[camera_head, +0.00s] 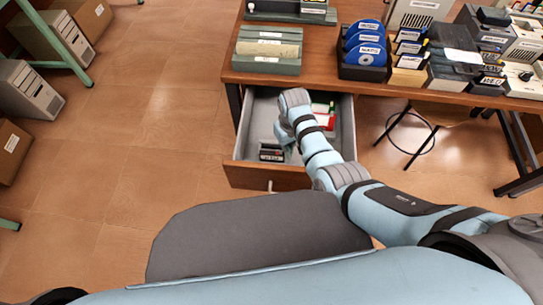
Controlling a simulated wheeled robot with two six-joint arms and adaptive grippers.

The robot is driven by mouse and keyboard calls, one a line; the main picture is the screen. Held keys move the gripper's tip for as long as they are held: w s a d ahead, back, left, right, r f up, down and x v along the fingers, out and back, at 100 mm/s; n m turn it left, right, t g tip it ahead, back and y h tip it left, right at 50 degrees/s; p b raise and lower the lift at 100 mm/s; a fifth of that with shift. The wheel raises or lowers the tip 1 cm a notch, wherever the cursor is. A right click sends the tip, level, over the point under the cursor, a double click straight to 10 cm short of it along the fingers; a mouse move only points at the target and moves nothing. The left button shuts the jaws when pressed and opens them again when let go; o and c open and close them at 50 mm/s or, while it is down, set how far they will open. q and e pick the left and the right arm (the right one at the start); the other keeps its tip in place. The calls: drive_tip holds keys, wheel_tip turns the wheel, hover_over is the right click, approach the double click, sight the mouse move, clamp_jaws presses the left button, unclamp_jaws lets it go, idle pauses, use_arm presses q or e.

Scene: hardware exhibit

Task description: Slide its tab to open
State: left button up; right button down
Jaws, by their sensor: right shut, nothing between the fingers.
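A wooden-fronted drawer (260,176) stands pulled out below the table. In it lies a small dark item (271,153) with a pale strip, near the front left. A red, white and green item (326,113) lies further back, partly behind my arm. I cannot make out a tab on either. My right gripper (287,150) points down into the drawer, just right of the dark item. It is shut and empty; its fingertips are small and partly hidden, so I cannot tell whether it touches anything. My left gripper is not in view.
The wooden table (300,78) holds a grey-green tray (268,66), blue discs in a rack (365,50), and several boxes and devices at right. A stool (410,135) stands below. Floor to the drawer's left is clear.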

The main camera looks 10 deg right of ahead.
drive_tip(key=shift+w+a, duration=0.15)
drive_tip(key=shift+a, duration=0.5)
drive_tip(key=shift+d+r, duration=0.1)
drive_tip(key=shift+d, duration=0.15)
idle(0.4)
wheel_tip(320, 180, up, 7)
drive_tip(key=p, duration=0.8)
